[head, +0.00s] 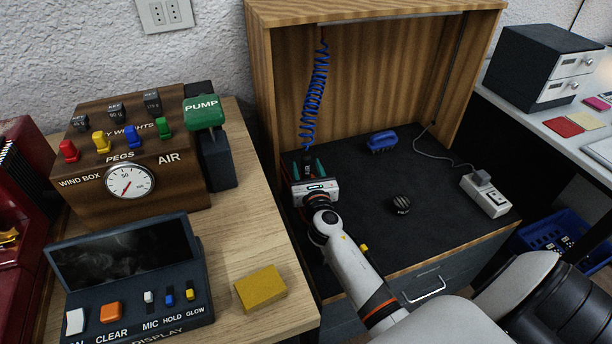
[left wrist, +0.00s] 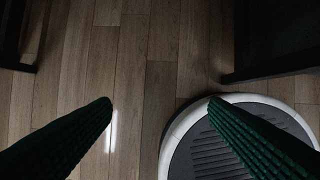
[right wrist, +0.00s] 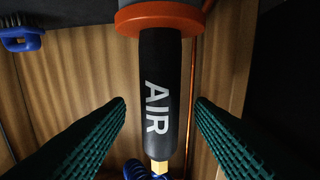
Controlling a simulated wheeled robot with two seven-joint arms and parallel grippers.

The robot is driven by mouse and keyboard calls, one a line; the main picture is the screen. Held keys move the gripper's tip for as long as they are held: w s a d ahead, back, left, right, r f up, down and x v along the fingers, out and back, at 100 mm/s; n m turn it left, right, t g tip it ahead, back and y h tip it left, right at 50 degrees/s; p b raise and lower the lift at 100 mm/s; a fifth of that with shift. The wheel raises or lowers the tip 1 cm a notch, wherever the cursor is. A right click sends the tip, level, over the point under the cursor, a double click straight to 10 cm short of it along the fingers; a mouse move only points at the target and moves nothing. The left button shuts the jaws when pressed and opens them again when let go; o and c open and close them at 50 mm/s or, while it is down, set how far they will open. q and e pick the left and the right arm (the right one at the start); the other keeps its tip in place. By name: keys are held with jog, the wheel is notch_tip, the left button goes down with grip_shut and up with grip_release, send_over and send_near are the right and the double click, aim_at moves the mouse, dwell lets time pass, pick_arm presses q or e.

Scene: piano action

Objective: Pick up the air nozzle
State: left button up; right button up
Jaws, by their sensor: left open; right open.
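The air nozzle (right wrist: 160,95) is a black cylinder marked AIR, with an orange collar (right wrist: 160,18) at one end and a brass fitting at the other. It joins the blue coiled hose (head: 314,100), which hangs in the wooden cabinet in the head view. My right gripper (right wrist: 160,105) is open, with its green fingers on either side of the nozzle and a visible gap on each side. In the head view my right gripper (head: 314,170) hides most of the nozzle. My left gripper (left wrist: 165,103) is open and empty above the floor.
A blue brush-like object (head: 381,141), a dark round knob (head: 401,203) and a power strip (head: 486,195) lie on the black cabinet floor. The wooden control box (head: 180,185) and a yellow block (head: 261,289) stand on the left table. The cabinet's middle is mostly clear.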

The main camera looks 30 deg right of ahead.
pick_arm(q)
jog(key=shift+b+v, duration=0.3)
jog(key=shift+v, duration=1.15)
pick_arm(e)
jog(key=shift+x, duration=1.95)
pick_arm(q)
jog(key=shift+w, duration=0.1)
pick_arm(e)
jog(key=shift+f, duration=0.1)
grip_shut()
notch_tip(320, 180, up, 5)
jog(key=p, duration=0.3)
jog(key=shift+p, duration=0.4)
notch_tip(320, 180, up, 5)
jog(key=p, duration=0.3)
send_over(307, 152)
jog(key=w, duration=0.3)
pick_arm(q)
jog(key=s+f, duration=0.2)
jog(key=f, duration=0.9)
jog(key=s+f+g, duration=0.1)
jog(key=s+f, duration=0.2)
jog(key=f, duration=0.8)
jog(key=shift+s+a+f, duration=0.15)
jog(key=shift+a+f, duration=0.15)
jog(key=shift+f, duration=0.1)
pick_arm(e)
jog(key=shift+s+d, duration=0.25)
jog(key=shift+d, duration=0.2)
